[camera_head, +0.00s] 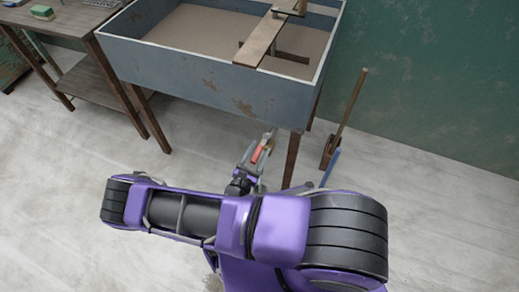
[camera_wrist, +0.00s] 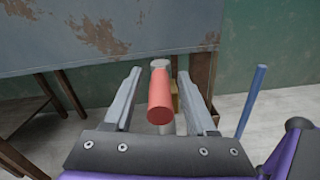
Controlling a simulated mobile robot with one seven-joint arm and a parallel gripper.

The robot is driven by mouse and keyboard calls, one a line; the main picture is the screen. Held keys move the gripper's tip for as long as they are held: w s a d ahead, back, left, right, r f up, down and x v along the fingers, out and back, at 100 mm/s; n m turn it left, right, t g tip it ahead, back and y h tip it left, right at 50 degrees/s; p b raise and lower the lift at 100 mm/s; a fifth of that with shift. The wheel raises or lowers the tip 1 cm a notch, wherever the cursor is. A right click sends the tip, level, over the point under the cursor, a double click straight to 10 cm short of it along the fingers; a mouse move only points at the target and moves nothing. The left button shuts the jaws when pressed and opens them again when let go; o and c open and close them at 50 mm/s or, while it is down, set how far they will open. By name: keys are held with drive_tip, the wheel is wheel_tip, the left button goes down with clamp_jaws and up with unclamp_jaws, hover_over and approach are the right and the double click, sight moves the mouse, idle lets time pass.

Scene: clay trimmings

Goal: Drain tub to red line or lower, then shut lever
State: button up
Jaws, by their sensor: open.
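The blue-grey, rust-spotted tub (camera_head: 200,78) stands on wooden legs at the top of the head view. Brown material (camera_head: 200,28) inside lies below its rim; I see no red line. A lever with a red grip (camera_wrist: 160,100) sits under the tub's edge, its grip pointing toward the wrist camera. The red grip also shows small in the head view (camera_head: 258,154). My gripper (camera_wrist: 160,78) is open, with one finger on each side of the red grip and visible gaps. The outlet behind the lever is mostly hidden.
A wooden board (camera_head: 262,38) lies across the tub. A wooden side table (camera_head: 88,62) stands at the left. A wooden-handled tool (camera_head: 347,115) leans by the green wall, and a blue rod (camera_wrist: 252,100) stands right of my gripper. The floor at left is clear.

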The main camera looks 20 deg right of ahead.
drive_tip(key=v, duration=1.6)
drive_tip(key=shift+s+a, duration=0.3)
drive_tip(key=shift+r, duration=0.1)
